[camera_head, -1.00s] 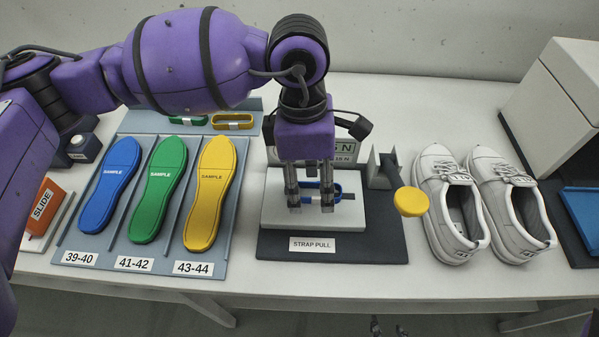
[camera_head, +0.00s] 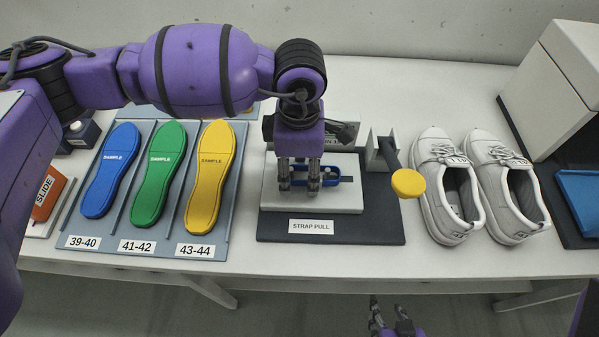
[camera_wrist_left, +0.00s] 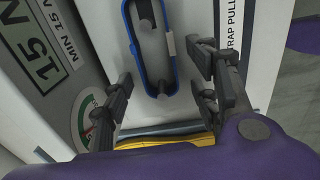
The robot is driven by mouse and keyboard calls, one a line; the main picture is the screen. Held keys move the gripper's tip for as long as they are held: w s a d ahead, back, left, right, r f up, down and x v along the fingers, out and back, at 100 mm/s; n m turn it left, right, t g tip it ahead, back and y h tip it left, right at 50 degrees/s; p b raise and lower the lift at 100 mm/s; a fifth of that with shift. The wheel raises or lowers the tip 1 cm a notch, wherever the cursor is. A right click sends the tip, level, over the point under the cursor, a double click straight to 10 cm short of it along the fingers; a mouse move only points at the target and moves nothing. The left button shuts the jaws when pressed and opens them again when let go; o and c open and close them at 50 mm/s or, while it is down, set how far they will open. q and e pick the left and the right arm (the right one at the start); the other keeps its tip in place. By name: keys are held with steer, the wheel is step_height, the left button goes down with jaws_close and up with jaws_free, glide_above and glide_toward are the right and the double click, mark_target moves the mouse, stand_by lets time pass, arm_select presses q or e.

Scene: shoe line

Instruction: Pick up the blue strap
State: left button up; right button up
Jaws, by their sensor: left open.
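The blue strap (camera_head: 329,177) is a narrow closed loop with a pale tab, lying around dark pegs on the light block of the strap pull stand. It shows more fully in the left wrist view (camera_wrist_left: 137,57). My left gripper (camera_head: 299,186) points down over the left part of the strap in the head view and partly hides it. In the left wrist view its fingers (camera_wrist_left: 163,82) are apart, one to each side of the strap's line, with nothing between them held. My right gripper (camera_head: 388,305) is at the bottom edge, empty, fingers apart, away from the strap.
The strap pull stand (camera_head: 385,226) has a lever with a yellow knob (camera_head: 408,183) at its right. A gauge (camera_wrist_left: 88,120) stands behind the strap. Yellow (camera_head: 210,180), green and blue insoles lie left. White shoes (camera_head: 446,200) stand right.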

arm_select(q)
steer(key=c, duration=1.3)
